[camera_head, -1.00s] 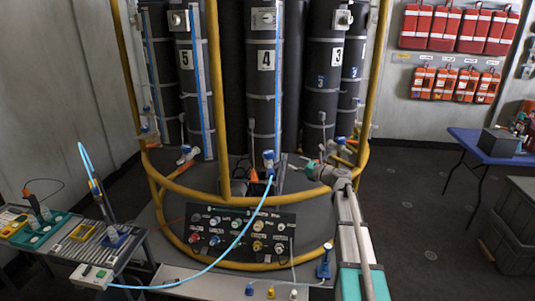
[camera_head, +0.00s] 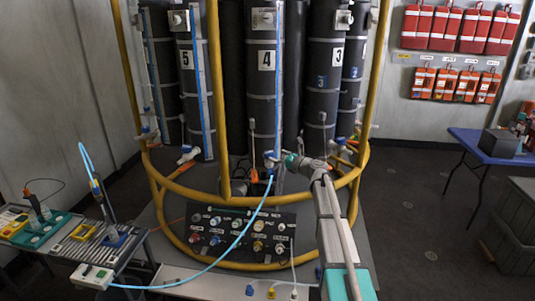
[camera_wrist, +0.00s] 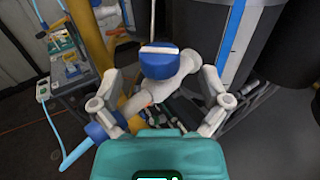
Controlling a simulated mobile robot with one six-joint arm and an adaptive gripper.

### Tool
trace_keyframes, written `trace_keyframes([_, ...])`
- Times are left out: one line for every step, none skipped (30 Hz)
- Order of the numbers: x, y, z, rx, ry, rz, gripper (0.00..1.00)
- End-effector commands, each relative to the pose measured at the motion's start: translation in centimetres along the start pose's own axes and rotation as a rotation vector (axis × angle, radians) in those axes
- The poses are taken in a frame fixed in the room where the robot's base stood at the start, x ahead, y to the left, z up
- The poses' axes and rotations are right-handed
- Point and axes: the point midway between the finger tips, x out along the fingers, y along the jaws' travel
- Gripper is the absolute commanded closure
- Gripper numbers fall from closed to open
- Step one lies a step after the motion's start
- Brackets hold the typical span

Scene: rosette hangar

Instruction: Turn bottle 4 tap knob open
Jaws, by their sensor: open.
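Bottle 4 (camera_head: 264,100) is a tall black cylinder with a white "4" label, in the middle of the head view. Its tap (camera_head: 268,160) is low at its front and partly hidden by my gripper. In the wrist view the tap knob (camera_wrist: 159,63) is a round blue cap with a white bar across its top. It sits on a pale tap body (camera_wrist: 170,86). My gripper (camera_wrist: 160,78) is open, its fingers spread to either side of the tap, with gaps beside the knob. In the head view my gripper (camera_head: 279,159) reaches the tap from the right.
A light-blue hose (camera_head: 238,237) hangs from the tap's blue connector (camera_wrist: 104,127) toward the left bench (camera_head: 65,250). Yellow rails (camera_head: 225,100) ring the bottles. A dark connector panel (camera_head: 240,232) is below. Bottles 5 (camera_head: 188,100) and 3 (camera_head: 322,100) flank bottle 4.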

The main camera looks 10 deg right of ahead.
Motion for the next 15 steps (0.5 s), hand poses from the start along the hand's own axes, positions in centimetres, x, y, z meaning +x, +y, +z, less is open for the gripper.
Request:
trace_keyframes([1.0, -0.1, 0.0, 0.000, 0.000, 0.001, 0.04])
trace_keyframes([1.4, -0.2, 0.0, 0.000, 0.000, 0.000, 0.04])
trace_keyframes([1.9, -0.2, 0.0, 0.000, 0.000, 0.000, 0.04])
trace_keyframes([2.2, -0.2, 0.0, 0.000, 0.000, 0.000, 0.04])
trace_keyframes([2.6, -0.1, 0.0, 0.000, 0.000, 0.000, 0.04])
trace_keyframes([3.0, -0.1, 0.0, 0.000, 0.000, 0.001, 0.04])
trace_keyframes([3.3, -0.1, 0.0, 0.000, 0.000, 0.001, 0.04])
trace_keyframes([3.6, -0.1, 0.0, 0.000, 0.000, 0.000, 0.04])
trace_keyframes([3.8, -0.1, 0.0, 0.000, 0.000, 0.000, 0.04])
trace_keyframes([4.0, -0.1, 0.0, 0.000, 0.000, -0.001, 0.04])
trace_keyframes([4.2, -0.1, 0.0, 0.000, 0.000, -0.001, 0.04])
trace_keyframes([4.3, -0.1, 0.0, 0.000, 0.000, -0.002, 0.04])
trace_keyframes([4.4, -0.1, 0.0, 0.000, 0.000, -0.002, 0.04])
trace_keyframes([4.5, -0.1, 0.0, 0.000, 0.000, -0.002, 0.04])
trace_keyframes([4.5, -0.1, 0.0, 0.000, 0.000, -0.002, 0.04])
